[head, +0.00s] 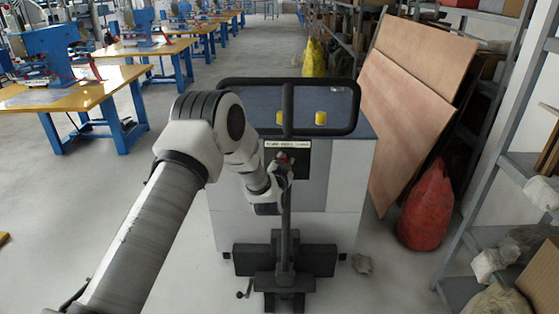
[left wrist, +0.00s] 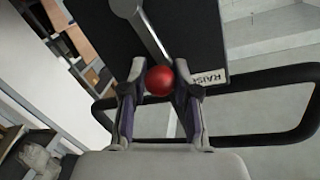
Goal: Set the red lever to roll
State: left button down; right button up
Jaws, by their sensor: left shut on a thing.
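The red lever ends in a round red knob (left wrist: 159,82), with a grey metal rod (left wrist: 148,32) running up from it across a black panel (left wrist: 190,25). In the left wrist view my left gripper (left wrist: 160,72) has a finger on each side of the knob and is shut on it. In the head view my left gripper (head: 284,166) is at the front of the grey cabinet (head: 340,185), just below a white label strip (head: 287,144), and mostly hides the knob. A label reading RAISE (left wrist: 213,78) is at the panel's edge. My right gripper is not in view.
A black handle frame (head: 355,105) and two yellow caps (head: 321,118) are at the cabinet's top. A dark upright post (head: 287,215) stands in front of it. A red sack (head: 428,210), leaning boards (head: 400,120) and shelving are at right.

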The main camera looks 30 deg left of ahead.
pick_arm(q)
jog(key=shift+w+d+r+m+p, duration=0.3)
jog(key=shift+w+d+m, duration=0.15)
jog(key=shift+m, duration=0.35)
jog(key=c, duration=0.9)
grip_release()
jog(key=shift+o, duration=0.2)
jog(key=shift+f, duration=0.15)
jog(key=v, duration=1.2)
jog(key=shift+d, duration=0.15)
